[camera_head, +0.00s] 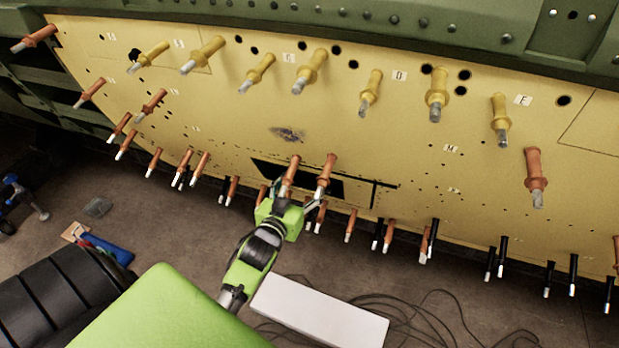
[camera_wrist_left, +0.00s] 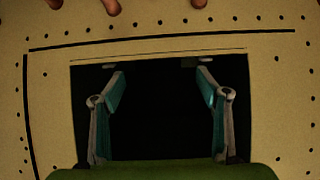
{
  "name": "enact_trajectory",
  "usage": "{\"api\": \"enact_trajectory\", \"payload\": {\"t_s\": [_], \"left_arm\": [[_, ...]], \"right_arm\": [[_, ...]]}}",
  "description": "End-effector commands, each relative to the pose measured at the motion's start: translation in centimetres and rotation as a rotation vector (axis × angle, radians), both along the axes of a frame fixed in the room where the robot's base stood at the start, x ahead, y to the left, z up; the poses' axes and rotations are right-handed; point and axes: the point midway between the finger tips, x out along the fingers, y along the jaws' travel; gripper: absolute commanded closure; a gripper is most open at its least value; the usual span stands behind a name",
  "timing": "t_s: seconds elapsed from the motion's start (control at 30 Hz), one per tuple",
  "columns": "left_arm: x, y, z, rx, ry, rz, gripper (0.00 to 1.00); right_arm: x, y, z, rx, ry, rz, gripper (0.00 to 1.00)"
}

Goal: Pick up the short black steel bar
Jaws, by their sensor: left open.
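I cannot make out a separate short black steel bar in either view. The yellow fuselage skin panel (camera_head: 225,110) has a dark rectangular opening (camera_head: 268,170), and thin black lines mark the skin around it. My left gripper (camera_head: 291,198) is in front of the lower part of this opening, with its fingers apart. In the left wrist view the two fingers of the gripper (camera_wrist_left: 161,73) are spread and empty. The opening (camera_wrist_left: 160,120) lies behind and between them, too dark to show what is inside. My right gripper is not in view.
Yellow fasteners (camera_head: 310,70) and orange ones (camera_head: 535,175) stick out of the skin, two orange ones close to my left gripper. Several black fasteners (camera_head: 548,278) line its lower edge. A white box (camera_head: 320,313), cables (camera_head: 440,315) and a blue-handled tool (camera_head: 108,250) lie on the floor.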

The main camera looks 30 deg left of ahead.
Motion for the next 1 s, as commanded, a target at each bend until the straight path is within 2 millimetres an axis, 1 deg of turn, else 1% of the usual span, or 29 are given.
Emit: {"api": "enact_trajectory", "payload": {"t_s": [0.17, 0.4, 0.5, 0.77, 0.8, 0.87, 0.9, 1.0], "left_arm": [[1.1, 0.2, -0.2, 0.000, -0.001, 0.000, 0.32], [4.3, 0.8, -1.0, 0.000, 0.000, 0.000, 0.32], [5.2, 1.0, -1.1, 0.000, 0.001, -0.001, 0.32], [5.5, 1.0, -1.1, -0.001, 0.002, -0.001, 0.32], [5.5, 1.0, -1.1, -0.001, 0.002, -0.001, 0.37], [5.5, 1.0, -1.1, -0.001, 0.002, -0.001, 0.53], [5.5, 1.0, -1.1, -0.001, 0.002, -0.001, 0.63], [5.5, 1.0, -1.1, -0.001, 0.002, -0.001, 0.87]], "right_arm": [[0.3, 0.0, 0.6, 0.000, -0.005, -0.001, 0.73], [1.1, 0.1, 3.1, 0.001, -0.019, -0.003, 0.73], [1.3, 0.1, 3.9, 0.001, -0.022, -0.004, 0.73], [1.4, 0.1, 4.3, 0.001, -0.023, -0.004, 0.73], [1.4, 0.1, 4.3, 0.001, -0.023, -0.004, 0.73], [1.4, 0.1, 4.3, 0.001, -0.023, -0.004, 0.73], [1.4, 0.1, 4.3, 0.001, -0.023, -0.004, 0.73], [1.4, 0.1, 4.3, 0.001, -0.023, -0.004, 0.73]]}}
